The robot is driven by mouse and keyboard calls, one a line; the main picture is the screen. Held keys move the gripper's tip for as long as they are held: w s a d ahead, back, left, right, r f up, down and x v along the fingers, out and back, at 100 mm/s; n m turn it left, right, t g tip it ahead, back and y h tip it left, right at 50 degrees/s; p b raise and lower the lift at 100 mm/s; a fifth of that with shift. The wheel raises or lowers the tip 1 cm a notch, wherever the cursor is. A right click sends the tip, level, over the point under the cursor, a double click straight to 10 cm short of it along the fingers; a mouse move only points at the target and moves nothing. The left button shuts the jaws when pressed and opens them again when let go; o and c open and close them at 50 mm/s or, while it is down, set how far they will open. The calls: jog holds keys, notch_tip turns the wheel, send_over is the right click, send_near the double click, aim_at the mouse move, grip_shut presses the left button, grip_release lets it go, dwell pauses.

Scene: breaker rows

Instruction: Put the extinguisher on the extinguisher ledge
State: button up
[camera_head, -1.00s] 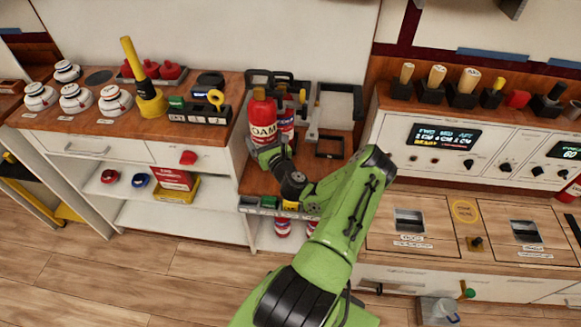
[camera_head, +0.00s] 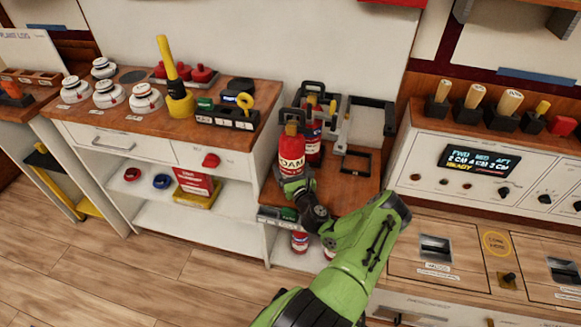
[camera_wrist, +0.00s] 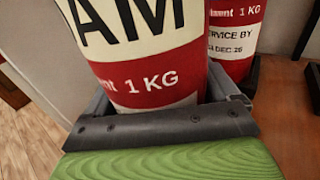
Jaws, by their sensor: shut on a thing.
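A red extinguisher with a white band reading FOAM (camera_head: 291,150) stands upright at the front left of the wooden ledge top. My gripper (camera_head: 296,184) is shut on its lower body; in the wrist view the extinguisher (camera_wrist: 145,60) fills the middle, between the dark jaws (camera_wrist: 165,125). A second red and white extinguisher (camera_head: 312,140) stands close behind it, and shows at the upper right of the wrist view (camera_wrist: 235,30). The wooden ledge (camera_head: 345,190) has dark frame holders; one square frame (camera_head: 356,160) is empty. I cannot tell whether the held extinguisher touches the wood.
More extinguishers (camera_head: 299,241) stand on the shelf below. A left counter holds white round detectors (camera_head: 145,98), a yellow handled tool (camera_head: 178,95) and a dark block (camera_head: 228,115). A control panel (camera_head: 480,160) stands at the right. Bare wood lies right of the held extinguisher.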

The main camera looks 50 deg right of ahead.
jog(key=shift+r, duration=0.15)
jog(key=o, duration=1.8)
jog(key=shift+f, duration=0.2)
jog(key=shift+s+r, duration=0.1)
jog(key=shift+r, duration=0.1)
jog(key=p+v, duration=0.3)
jog(key=v, duration=0.8)
jog(key=shift+s+a+p, duration=0.1)
jog(key=shift+p, duration=0.25)
jog(key=shift+s+a+f, duration=0.15)
jog(key=shift+s+a, duration=0.1)
jog(key=shift+s, duration=0.05)
